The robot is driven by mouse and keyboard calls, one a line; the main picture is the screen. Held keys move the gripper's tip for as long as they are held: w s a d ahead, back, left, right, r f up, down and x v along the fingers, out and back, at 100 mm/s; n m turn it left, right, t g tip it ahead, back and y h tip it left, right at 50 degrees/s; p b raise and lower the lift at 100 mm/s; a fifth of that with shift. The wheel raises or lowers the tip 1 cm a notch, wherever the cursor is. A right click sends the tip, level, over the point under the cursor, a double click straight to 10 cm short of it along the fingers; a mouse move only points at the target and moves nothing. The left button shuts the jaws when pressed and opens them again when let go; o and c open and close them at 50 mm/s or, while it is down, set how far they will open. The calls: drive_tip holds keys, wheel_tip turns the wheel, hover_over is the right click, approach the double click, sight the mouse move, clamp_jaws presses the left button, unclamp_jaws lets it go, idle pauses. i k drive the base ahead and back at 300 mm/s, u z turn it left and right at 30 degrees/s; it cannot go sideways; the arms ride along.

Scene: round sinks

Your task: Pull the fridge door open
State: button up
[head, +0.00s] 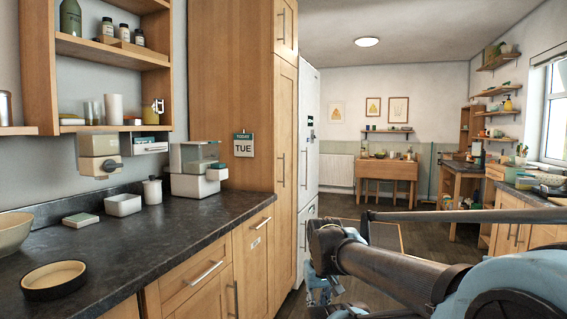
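The fridge (308,155) is the tall white unit just past the tall wooden cabinet (286,150). I see it edge-on, so its door front is narrow in the view and looks shut. A dark panel and a handle-like upright part show on it, too small to make out well. My arm reaches in from the lower right.
A dark counter (150,235) with a bowl, a round dish (54,280) and small appliances runs along the left. Wooden cabinets (510,235) stand at the right. A wooden table (387,170) is at the back. Dark floor lies open between them, partly hidden by my arm.

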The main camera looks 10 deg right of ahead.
sight(308, 78)
drive_tip(key=i, duration=1.35)
drive_tip(key=z, duration=0.35)
